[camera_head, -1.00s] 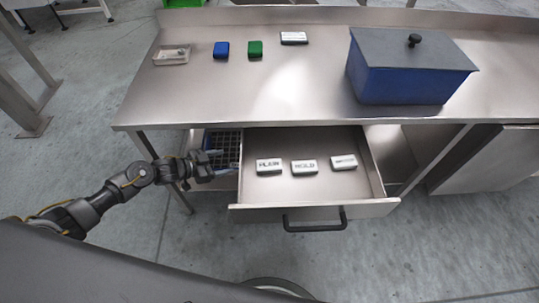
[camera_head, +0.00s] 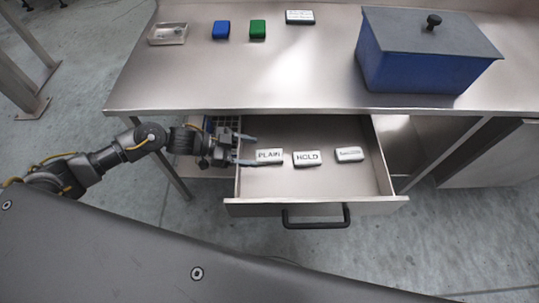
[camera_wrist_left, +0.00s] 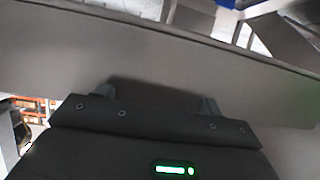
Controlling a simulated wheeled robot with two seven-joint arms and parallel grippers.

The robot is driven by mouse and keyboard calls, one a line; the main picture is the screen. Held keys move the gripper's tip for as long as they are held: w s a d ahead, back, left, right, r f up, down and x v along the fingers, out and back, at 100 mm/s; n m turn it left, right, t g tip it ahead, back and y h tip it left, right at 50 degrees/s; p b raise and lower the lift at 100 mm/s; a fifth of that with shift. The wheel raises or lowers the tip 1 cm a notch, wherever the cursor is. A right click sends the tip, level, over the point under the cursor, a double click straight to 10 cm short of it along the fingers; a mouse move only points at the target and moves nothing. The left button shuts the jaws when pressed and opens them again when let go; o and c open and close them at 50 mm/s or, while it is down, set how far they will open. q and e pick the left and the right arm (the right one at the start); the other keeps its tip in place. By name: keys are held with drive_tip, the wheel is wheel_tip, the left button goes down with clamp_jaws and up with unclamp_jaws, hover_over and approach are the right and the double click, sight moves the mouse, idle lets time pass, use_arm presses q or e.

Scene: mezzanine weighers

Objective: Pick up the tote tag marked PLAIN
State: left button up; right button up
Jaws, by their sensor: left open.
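The tote tag marked PLAIN (camera_head: 269,156) is a white block with dark letters, lying at the left inside the open drawer (camera_head: 312,209). A tag marked HOLD (camera_head: 307,158) lies to its right, and a third tag (camera_head: 349,154) with print too small to read lies further right. My left gripper (camera_head: 246,150) is open at the drawer's left side, its fingers pointing right, just left of the PLAIN tag. Nothing shows between the fingers. In the left wrist view the fingertips (camera_wrist_left: 156,98) face a plain grey surface, and no tag shows there. My right gripper is out of view.
The steel bench top (camera_head: 290,85) overhangs the drawer's back. On it stand a blue lidded box (camera_head: 415,66), a blue block (camera_head: 221,30), a green block (camera_head: 257,29), a white label block (camera_head: 299,17) and a small tray (camera_head: 167,34).

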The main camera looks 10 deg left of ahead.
sight(267, 155)
use_arm(q)
drive_tip(key=shift+d, duration=0.25)
drive_tip(key=x, duration=0.4)
drive_tip(key=shift+d+f, duration=0.2)
drive_tip(key=shift+d, duration=0.05)
drive_tip(key=shift+d+f, duration=0.1)
drive_tip(key=c, duration=1.1)
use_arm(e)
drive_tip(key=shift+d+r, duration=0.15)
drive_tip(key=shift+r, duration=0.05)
